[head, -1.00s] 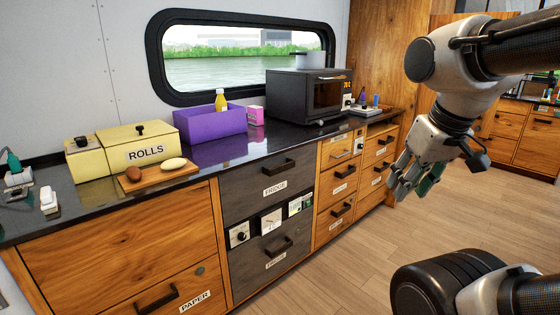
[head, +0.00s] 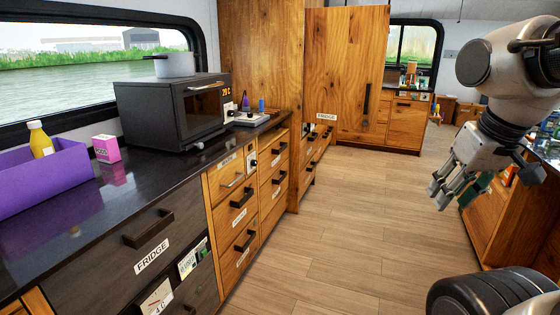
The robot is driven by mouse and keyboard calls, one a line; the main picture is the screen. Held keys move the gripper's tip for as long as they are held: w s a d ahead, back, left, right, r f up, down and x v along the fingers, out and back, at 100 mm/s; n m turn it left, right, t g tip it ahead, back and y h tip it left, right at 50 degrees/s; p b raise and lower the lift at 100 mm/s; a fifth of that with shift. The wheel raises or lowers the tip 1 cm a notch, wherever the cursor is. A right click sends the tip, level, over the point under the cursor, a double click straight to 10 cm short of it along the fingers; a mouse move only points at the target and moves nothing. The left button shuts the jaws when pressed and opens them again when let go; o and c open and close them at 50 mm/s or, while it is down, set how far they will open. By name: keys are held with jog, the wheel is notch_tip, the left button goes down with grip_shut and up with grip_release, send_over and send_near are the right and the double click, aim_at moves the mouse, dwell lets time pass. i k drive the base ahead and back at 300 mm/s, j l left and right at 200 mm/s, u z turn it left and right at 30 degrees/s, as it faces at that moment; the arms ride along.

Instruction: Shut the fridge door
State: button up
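Two kinds of front are marked FRIDGE. A tall wooden door or panel (head: 345,60) stands at the far end of the left-hand row, with a FRIDGE label low on its left and a dark upright handle near its right edge. A dark drawer front (head: 112,262) at the lower left also bears a FRIDGE label and a bar handle, and looks flush with the counter. My gripper (head: 450,194) hangs at the right over the floor, fingers apart and empty, far from both fronts.
A black counter (head: 110,195) runs along the left with a purple bin (head: 40,180), pink box (head: 106,148) and microwave (head: 175,112). Wooden drawers (head: 240,200) sit below. The wooden floor (head: 350,215) is clear ahead. Another wooden counter (head: 500,215) stands close at the right.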

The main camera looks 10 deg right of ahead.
aim_at(345, 47)
jog(key=i+l+z, duration=0.1)
jog(key=i, duration=0.35)
jog(key=i+l+z, duration=0.1)
jog(key=i, duration=0.35)
jog(key=i+l, duration=0.2)
jog(key=i+l+u, duration=0.1)
jog(key=l, duration=0.35)
jog(key=i+l, duration=0.3)
jog(key=i+l+u, duration=0.1)
jog(key=l, duration=0.25)
jog(key=i+l, duration=0.25)
jog(key=i+l+u, duration=0.1)
jog(key=i, duration=0.45)
jog(key=i+l+u, duration=0.1)
jog(key=i+l, duration=0.15)
jog(key=i, duration=0.3)
